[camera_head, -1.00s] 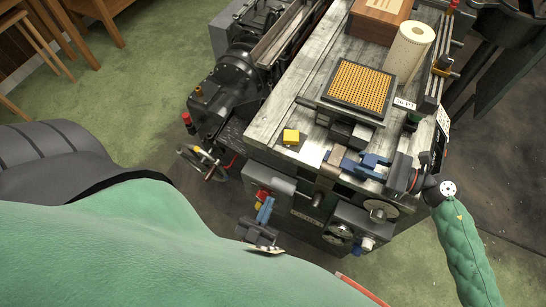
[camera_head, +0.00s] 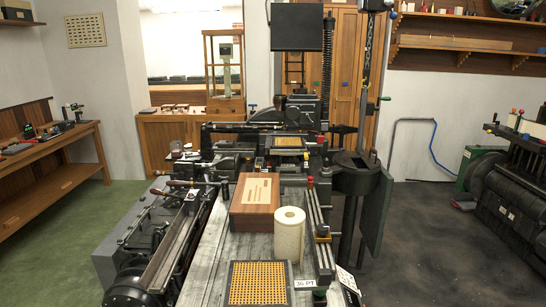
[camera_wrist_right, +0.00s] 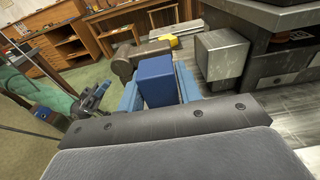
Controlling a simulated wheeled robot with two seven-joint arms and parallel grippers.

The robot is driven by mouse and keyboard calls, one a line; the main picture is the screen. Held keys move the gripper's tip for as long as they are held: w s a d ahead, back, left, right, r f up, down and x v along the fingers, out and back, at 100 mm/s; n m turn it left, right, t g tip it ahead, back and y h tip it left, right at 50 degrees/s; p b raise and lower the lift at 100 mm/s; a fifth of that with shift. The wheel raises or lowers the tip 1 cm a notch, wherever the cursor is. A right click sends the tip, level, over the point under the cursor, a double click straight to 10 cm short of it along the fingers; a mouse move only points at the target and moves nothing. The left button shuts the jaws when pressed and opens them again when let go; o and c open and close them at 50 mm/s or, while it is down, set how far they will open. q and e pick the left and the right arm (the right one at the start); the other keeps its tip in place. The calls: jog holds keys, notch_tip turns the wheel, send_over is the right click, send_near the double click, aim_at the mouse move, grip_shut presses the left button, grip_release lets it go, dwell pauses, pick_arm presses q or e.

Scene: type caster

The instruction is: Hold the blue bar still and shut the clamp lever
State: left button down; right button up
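In the right wrist view, the blue bar (camera_wrist_right: 157,82) stands between the two light-blue fingers of my right gripper (camera_wrist_right: 160,88). The fingers lie close against both its sides, so the gripper looks shut on it. A grey rounded piece (camera_wrist_right: 128,60) sits just past the bar; I cannot tell if it belongs to the clamp. My left gripper (camera_wrist_right: 90,101) shows small at the left of this view, at the end of my green arm, apart from the bar; its finger opening is unclear. I cannot make out the clamp lever. The head view shows neither gripper nor the bar.
A yellow block (camera_wrist_right: 168,41) lies beyond the bar, with a grey metal block (camera_wrist_right: 221,54) to its right. In the head view, a wooden box (camera_head: 255,202), a paper roll (camera_head: 289,234) and an orange-dotted tray (camera_head: 258,285) stand on the machine bed (camera_head: 205,262).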

jog(key=o, duration=0.4)
